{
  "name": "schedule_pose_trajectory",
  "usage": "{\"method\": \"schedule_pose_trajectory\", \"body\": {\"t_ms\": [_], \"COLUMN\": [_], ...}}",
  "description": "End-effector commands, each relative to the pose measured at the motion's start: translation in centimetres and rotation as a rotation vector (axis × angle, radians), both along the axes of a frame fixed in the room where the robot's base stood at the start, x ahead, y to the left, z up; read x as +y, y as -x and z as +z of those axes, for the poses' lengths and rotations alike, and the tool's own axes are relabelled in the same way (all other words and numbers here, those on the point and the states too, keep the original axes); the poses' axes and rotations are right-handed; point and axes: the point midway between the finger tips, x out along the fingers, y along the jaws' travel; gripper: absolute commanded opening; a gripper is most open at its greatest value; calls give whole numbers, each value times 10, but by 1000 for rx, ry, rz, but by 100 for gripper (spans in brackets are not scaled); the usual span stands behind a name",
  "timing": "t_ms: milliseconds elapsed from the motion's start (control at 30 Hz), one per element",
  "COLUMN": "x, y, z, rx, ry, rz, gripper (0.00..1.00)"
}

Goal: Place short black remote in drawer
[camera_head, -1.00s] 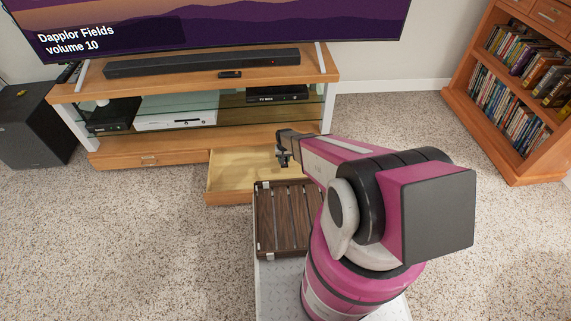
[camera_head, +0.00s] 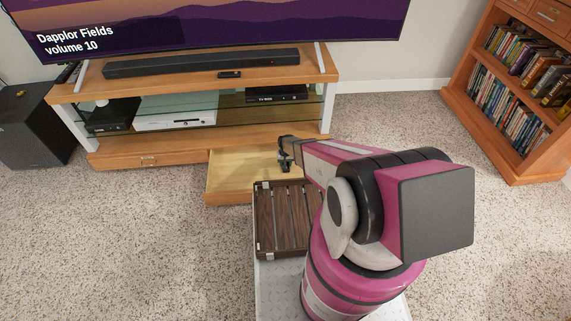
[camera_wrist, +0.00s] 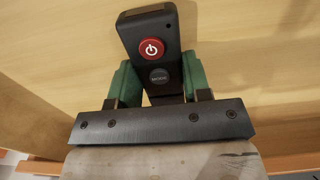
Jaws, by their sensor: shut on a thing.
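In the wrist view a short black remote (camera_wrist: 153,30) with a red power button sits between the green pads of my gripper (camera_wrist: 153,85). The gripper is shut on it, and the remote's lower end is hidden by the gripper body. Behind it is the pale wooden floor of the drawer (camera_wrist: 240,60). In the head view the open drawer (camera_head: 235,175) juts from the right part of the TV stand. My gripper (camera_head: 284,166) is over its right half. The gap between remote and drawer floor cannot be told.
A slatted dark wooden crate (camera_head: 265,220) stands just in front of the drawer. Another black remote (camera_head: 230,75) lies on the TV stand top (camera_head: 190,85) by the soundbar (camera_head: 200,63). A bookcase (camera_head: 520,85) stands at the right. Carpet left of the crate is clear.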

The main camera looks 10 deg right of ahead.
Motion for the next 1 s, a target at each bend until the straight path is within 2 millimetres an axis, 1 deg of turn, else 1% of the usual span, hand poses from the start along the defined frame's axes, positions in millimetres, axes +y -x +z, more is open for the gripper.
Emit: {"method": "schedule_pose_trajectory", "body": {"t_ms": [33, 67, 100, 400, 567, 667, 767, 867, 1000], "x": [0, 0, 0, 0, 0, 0, 0, 0, 0], "y": [0, 0, 0, 0, 0, 1, 1, 2, 2], "z": [-1, -1, -1, 0, 7, 17, 33, 51, 80], "rx": [0, 0, 0, 0, -1, -2, -2, -1, -2], "ry": [0, 0, 0, 0, 0, 0, 0, 0, 0], "rz": [0, 0, 0, 0, 0, 0, 0, 0, 0], "gripper": [47, 57, 70, 70, 70, 70, 70, 70, 70]}}
